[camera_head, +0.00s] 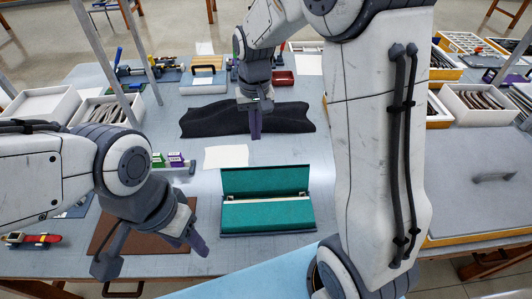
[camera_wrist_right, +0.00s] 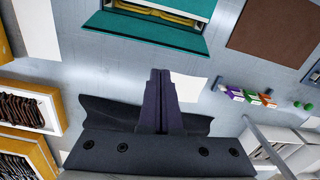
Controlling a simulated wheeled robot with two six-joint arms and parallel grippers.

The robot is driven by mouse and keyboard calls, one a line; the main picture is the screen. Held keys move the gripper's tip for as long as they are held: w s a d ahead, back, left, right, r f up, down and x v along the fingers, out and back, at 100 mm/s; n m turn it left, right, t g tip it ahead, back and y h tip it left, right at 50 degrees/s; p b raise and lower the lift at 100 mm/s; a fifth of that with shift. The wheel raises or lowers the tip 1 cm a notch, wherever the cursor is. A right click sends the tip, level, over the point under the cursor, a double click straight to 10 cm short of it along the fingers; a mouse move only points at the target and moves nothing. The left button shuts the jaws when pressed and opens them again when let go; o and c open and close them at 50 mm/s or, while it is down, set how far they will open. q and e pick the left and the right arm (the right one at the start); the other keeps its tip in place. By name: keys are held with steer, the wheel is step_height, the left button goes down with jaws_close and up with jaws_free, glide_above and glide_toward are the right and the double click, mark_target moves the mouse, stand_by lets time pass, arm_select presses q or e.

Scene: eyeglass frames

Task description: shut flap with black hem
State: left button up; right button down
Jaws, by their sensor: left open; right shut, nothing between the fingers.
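A teal case (camera_head: 268,230) with dark edges lies at the table's front middle. Its far flap (camera_head: 265,180), teal with a thin dark border, stands raised; a pale strip shows in the opening below it. The right wrist view shows the flap (camera_wrist_right: 150,34) from the far side, with yellow and dark contents inside the case. My right gripper (camera_head: 255,133) is shut and empty beyond the case, above a dark wavy cloth; its fingers (camera_wrist_right: 160,75) are together and apart from the flap. My left gripper (camera_head: 197,243) is open and empty, left of the case's near end.
A white sheet (camera_head: 226,156) lies behind the case, and a brown mat (camera_head: 140,236) lies under my left arm. The dark wavy cloth (camera_head: 205,120) lies further back. Small green and purple boxes (camera_head: 176,160) stand left. White trays (camera_head: 42,106) stand at both sides.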

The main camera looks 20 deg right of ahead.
steer(key=w+d+f+m, duration=0.2)
steer(key=w+d+f, duration=0.1)
steer(key=d, duration=0.2)
steer(key=p, duration=0.2)
glide_above(266, 178)
steer(key=w+d, duration=0.2)
steer(key=w, duration=0.1)
step_height(266, 178, down, 8)
steer(key=shift+s, duration=0.2)
steer(key=shift+b, duration=0.3)
